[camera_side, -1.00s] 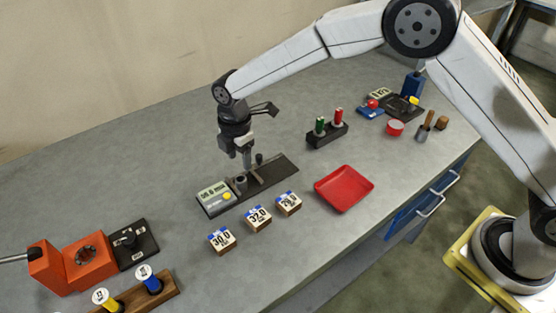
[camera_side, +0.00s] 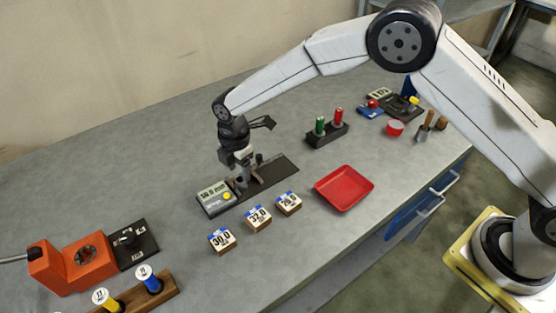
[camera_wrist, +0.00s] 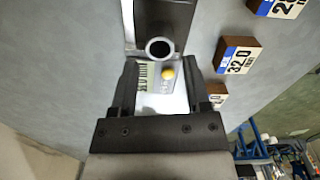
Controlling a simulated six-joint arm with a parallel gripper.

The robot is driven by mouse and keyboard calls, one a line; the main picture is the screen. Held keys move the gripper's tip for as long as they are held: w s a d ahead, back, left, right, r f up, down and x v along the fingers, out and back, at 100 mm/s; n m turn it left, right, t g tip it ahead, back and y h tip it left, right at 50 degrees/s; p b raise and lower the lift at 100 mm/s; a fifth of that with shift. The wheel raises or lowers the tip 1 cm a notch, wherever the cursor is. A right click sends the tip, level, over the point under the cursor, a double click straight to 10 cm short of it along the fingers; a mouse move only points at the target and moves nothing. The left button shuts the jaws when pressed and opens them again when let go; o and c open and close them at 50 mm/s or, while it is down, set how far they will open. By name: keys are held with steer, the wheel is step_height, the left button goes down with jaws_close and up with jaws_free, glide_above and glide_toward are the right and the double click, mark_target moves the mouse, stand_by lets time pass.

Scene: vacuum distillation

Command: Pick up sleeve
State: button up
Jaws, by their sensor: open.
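A grey hollow round piece, which looks like the sleeve (camera_wrist: 159,58), stands with its open end up on the dark plate of a bench device (camera_side: 270,178) with a lit display and a yellow button. My gripper (camera_side: 242,178) points down low over the device, beside its display end. In the wrist view my gripper (camera_wrist: 160,85) is open, with a finger on each side. The round piece shows just ahead of the gap between the fingers. In the side view my gripper largely hides it, and I cannot tell whether they touch.
Three numbered blocks (camera_side: 258,218) stand in front of the device, with a red tray (camera_side: 344,188) to their right. A black holder (camera_side: 328,136) with green and red pieces stands behind. An orange unit (camera_side: 85,258) is at the left. The table's left back is clear.

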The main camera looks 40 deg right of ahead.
mark_target(241, 179)
steer(key=shift+f, duration=2.15)
jaws_close()
